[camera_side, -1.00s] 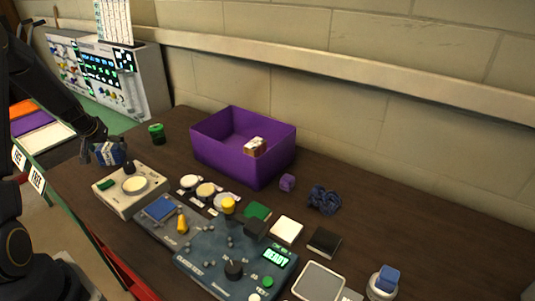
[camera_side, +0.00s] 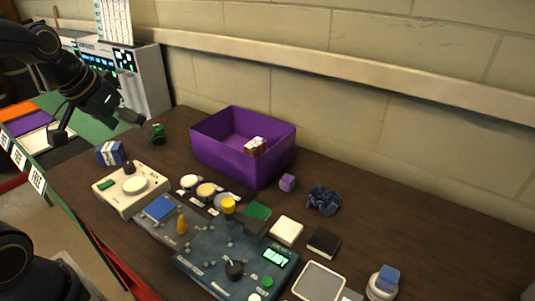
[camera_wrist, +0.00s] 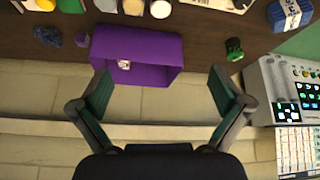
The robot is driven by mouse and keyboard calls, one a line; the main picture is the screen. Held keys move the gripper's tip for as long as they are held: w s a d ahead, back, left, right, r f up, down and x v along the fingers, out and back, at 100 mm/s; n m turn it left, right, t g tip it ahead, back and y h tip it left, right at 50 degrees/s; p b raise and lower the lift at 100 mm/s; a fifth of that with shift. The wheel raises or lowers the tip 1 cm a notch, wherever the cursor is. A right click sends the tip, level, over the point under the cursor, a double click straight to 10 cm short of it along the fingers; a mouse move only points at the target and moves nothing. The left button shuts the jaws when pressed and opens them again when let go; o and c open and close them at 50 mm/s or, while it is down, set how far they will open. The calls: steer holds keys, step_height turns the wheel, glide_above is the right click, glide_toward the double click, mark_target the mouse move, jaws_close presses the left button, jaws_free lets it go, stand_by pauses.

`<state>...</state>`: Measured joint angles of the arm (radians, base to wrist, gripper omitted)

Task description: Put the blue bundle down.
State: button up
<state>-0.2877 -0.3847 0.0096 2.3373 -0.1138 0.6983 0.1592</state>
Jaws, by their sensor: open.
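The blue bundle (camera_side: 110,153), a small blue block with a white printed band, rests on the left end of the dark table. It also shows at the top right of the wrist view (camera_wrist: 290,15). My gripper (camera_side: 98,127) is open and empty above the bundle, clear of it. In the wrist view, the two fingers of my gripper (camera_wrist: 158,80) are spread wide with nothing between them.
A cream device (camera_side: 131,189) stands just right of the bundle. A green canister (camera_side: 158,132) and a purple bin (camera_side: 222,155) stand behind. A control panel (camera_side: 230,262) and a crumpled dark blue cloth-like thing (camera_side: 323,200) lie farther right.

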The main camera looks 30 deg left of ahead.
steer(key=s+d+m, duration=0.2)
steer(key=s+d, duration=0.5)
steer(key=s, duration=0.1)
steer(key=shift+s+r+h, duration=0.2)
steer(key=shift+s+h, duration=0.05)
steer(key=shift+h, duration=0.15)
stand_by(0.6)
